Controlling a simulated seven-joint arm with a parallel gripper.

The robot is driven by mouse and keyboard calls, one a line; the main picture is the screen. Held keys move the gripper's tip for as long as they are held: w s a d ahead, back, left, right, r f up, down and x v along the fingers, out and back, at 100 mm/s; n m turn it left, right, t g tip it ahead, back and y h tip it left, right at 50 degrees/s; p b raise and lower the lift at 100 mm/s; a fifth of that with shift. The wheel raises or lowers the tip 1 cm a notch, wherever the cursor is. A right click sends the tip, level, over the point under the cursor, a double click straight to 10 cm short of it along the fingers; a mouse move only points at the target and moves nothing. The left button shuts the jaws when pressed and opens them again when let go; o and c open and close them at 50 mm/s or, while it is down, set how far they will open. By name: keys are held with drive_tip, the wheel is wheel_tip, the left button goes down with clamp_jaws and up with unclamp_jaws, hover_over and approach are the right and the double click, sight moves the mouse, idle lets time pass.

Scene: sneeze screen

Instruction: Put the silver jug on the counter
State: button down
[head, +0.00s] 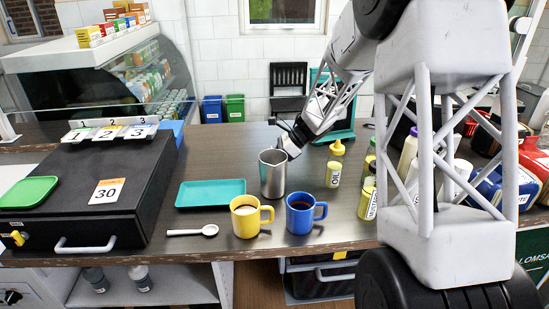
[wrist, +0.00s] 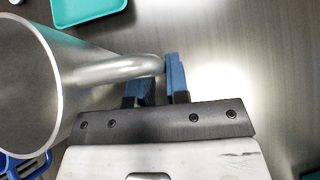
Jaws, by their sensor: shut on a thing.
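The silver jug (head: 273,174) is upright in the head view, behind the yellow mug (head: 245,217) and the blue mug (head: 300,214). Its base appears at or just above the dark counter (head: 150,215); I cannot tell if it touches. My gripper (head: 288,141) is at the jug's upper right side. In the wrist view my gripper (wrist: 161,78) is shut on the handle of the jug (wrist: 28,85), whose open mouth shows at the left. The inside of the jug looks empty. The handle's end is partly hidden by the blue finger pads.
A teal tray (head: 211,194) lies left of the jug. A white spoon (head: 193,231) lies left of the yellow mug. An oil bottle (head: 333,174) and other bottles stand to the right. A black cash drawer (head: 85,190) and glass sneeze screen (head: 150,75) are at the left.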

idle(0.3)
drive_tip(key=c, duration=1.1)
unclamp_jaws()
drive_tip(key=shift+f, duration=0.1)
drive_tip(key=v, duration=1.2)
